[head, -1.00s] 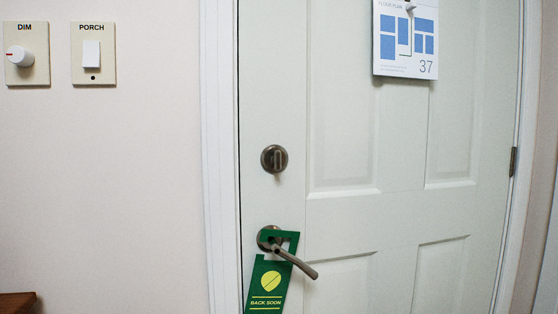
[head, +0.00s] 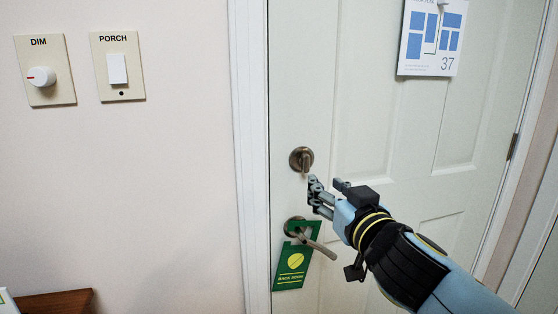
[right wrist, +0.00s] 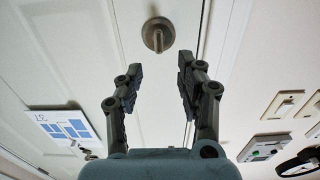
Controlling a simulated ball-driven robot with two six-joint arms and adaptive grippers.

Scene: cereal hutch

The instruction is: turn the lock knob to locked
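The lock knob (head: 301,159) is a round bronze plate with an upright thumb-turn, on the pale door (head: 350,120) near its left edge. In the right wrist view the lock knob (right wrist: 158,35) sits at the top, beyond the fingertips. My right gripper (head: 326,186) is just below and right of the knob in the head view. In the right wrist view my right gripper (right wrist: 156,80) is open, its two fingers apart with nothing between them, and not touching the knob. My left gripper is not in view.
A lever handle (head: 318,244) with a green hanger (head: 293,262) is below the knob, close under my right gripper. A floor plan sheet (head: 431,40) hangs on the door. A dimmer (head: 42,76) and porch switch (head: 117,68) are on the left wall.

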